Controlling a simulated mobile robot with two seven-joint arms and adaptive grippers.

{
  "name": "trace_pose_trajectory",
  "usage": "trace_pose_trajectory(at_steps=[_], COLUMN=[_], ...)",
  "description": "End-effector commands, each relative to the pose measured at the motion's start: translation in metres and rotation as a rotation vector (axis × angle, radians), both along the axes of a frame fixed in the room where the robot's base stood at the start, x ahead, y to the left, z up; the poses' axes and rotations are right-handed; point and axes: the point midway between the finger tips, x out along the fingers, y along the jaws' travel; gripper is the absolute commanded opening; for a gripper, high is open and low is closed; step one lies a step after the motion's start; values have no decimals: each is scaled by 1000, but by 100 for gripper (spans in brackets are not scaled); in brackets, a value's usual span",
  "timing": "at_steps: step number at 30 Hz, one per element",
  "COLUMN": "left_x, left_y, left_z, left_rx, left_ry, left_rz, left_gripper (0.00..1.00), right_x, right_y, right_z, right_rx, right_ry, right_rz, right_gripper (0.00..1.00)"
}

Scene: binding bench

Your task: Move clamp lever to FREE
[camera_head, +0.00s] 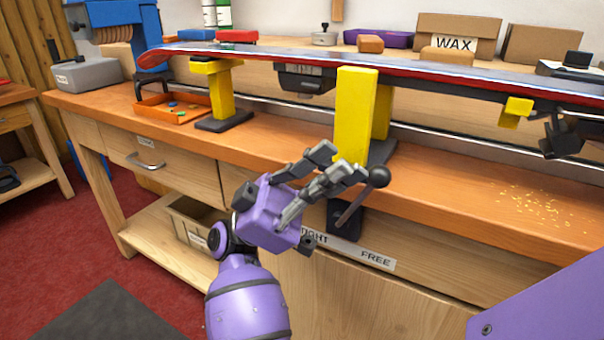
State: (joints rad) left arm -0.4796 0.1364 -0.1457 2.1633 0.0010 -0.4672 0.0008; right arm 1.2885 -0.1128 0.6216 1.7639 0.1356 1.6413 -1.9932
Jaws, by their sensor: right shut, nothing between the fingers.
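The clamp lever (350,209) is a dark rod with a black ball knob (378,177), on a black mount at the bench's front edge. It leans up and to the right, with the knob above the FREE end of a pale label strip (378,259). The strip's other end reads TIGHT, partly covered by my gripper. My right gripper (344,162), purple with grey fingers, is shut and empty just left of the knob. Its fingertips are very close to the knob; I cannot tell whether they touch. My left gripper is not in view.
A long ski or board (420,70) lies across yellow supports (353,115) behind the lever. An orange tray (172,108) sits left on the bench. Yellowish shavings (535,208) lie on the clear right part of the bench top. A wax box (457,33) stands behind.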

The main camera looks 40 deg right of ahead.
Motion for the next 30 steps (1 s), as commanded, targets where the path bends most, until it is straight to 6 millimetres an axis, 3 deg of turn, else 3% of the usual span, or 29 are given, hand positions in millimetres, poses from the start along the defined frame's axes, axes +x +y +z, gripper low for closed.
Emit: trace_pose_trajectory(at_steps=[12, 30], left_x=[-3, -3], left_y=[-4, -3], left_z=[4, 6], left_rx=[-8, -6], left_ry=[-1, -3], left_rz=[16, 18], left_gripper=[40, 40], right_x=[-20, -21], right_y=[-9, -9], right_z=[-3, -3], right_rx=[14, 13], right_ry=[-36, -36], right_rz=[0, 0], right_gripper=[0, 0])
